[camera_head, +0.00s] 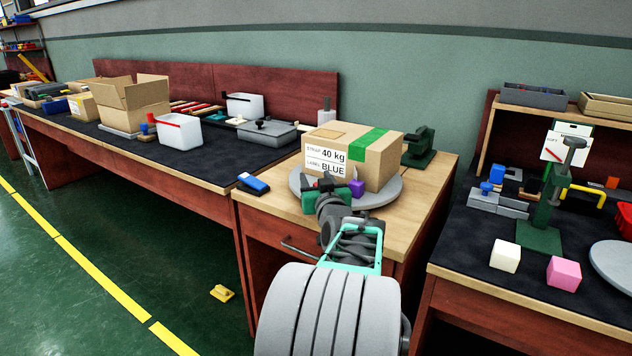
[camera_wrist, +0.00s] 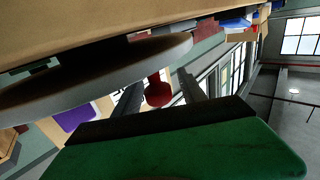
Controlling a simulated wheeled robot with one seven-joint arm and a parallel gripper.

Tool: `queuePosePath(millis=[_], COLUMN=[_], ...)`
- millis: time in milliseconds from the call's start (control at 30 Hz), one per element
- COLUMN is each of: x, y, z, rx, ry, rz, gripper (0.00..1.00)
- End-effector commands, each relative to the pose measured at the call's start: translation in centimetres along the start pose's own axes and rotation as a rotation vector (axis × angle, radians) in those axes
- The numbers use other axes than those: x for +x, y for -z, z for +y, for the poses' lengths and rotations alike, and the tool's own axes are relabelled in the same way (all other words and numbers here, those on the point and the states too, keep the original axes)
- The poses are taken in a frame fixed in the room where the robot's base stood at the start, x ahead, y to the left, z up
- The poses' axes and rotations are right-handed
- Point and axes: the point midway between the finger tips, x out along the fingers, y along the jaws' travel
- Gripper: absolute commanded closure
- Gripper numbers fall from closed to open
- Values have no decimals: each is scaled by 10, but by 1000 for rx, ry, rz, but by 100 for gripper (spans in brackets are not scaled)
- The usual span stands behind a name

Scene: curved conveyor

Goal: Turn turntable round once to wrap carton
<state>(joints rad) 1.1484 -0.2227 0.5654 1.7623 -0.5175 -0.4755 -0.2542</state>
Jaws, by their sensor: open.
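The cardboard carton (camera_head: 352,158) sits upright on the round grey turntable (camera_head: 388,193), on a small wooden bench. Its front label reads 40 kg and BLUE, and a green band (camera_head: 371,142) runs over its top and side. My gripper (camera_head: 326,182) is open at the turntable's near left edge, low in front of the carton. In the wrist view, a red round knob (camera_wrist: 158,90) shows between the two dark fingers; contact cannot be told. The turntable's rim (camera_wrist: 150,58) and the carton (camera_wrist: 110,22) fill the upper left there. My arm hides part of the near rim.
A purple block (camera_head: 357,187) is close right of my gripper. A green and black device (camera_head: 419,147) stands behind the carton. A blue-and-white item (camera_head: 253,183) lies left. The right bench holds a green stand (camera_head: 541,235) and two blocks. A yellow object (camera_head: 222,293) lies on the floor.

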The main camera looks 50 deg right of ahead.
Motion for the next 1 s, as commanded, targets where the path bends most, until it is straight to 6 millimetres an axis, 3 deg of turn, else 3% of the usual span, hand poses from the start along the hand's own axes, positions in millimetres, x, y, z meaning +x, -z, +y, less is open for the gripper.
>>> queuePosePath(millis=[67, 633, 1000], x=[0, -1, -1], y=[0, 0, 0], z=[0, 1, 1], rx=[0, 0, 0], ry=[0, -1, -1], rz=[0, -1, -1], gripper=[53, 100, 100])
